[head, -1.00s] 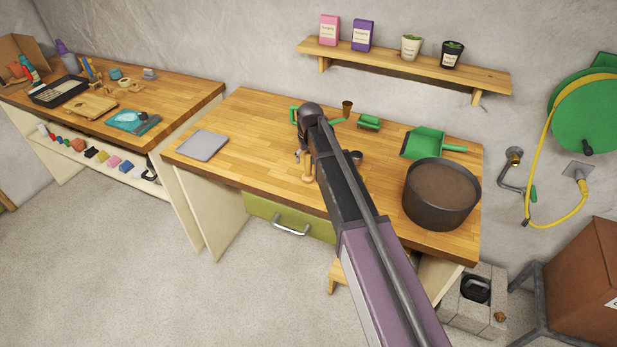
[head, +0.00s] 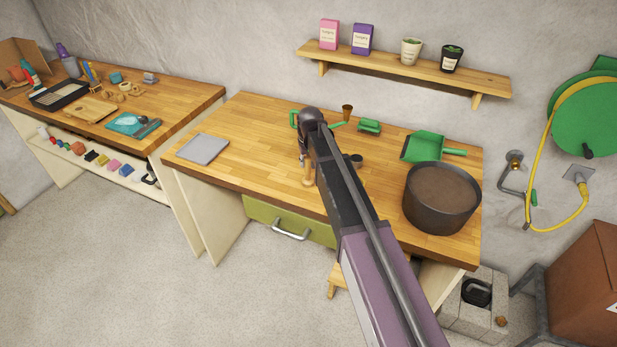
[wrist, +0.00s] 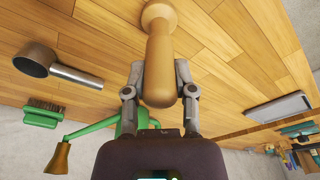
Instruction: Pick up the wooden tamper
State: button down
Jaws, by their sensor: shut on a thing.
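The wooden tamper (wrist: 158,55) is a pale turned piece with a rounded handle and a wider end. In the wrist view it lies between the two fingers of my gripper (wrist: 160,88), which are shut on its handle. In the head view, my gripper (head: 303,160) is over the middle of the wooden workbench (head: 240,130), mostly hidden behind my arm. Part of the tamper (head: 308,178) shows below it. I cannot tell whether the tamper touches the bench top.
A metal scoop-like cup with a handle (wrist: 38,60) and a green brush (wrist: 42,112) are near the gripper. A grey slab (head: 203,148) lies at left. A large dark pot (head: 441,198) and a green dustpan (head: 424,145) stand at right. A shelf (head: 400,70) hangs above.

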jog(key=shift+r, duration=0.2)
dwell(0.3)
notch_tip(320, 180, up, 4)
jog(key=p, duration=0.4)
jog(key=shift+f, duration=0.25)
jog(key=s+d+r+p, duration=0.1)
jog(key=s+d, duration=0.2)
jog(key=s, duration=1.2)
jog(key=shift+s, duration=0.4)
jog(key=shift+f+b, duration=0.8)
jog(key=shift+b, duration=0.05)
jog(key=shift+a, duration=0.15)
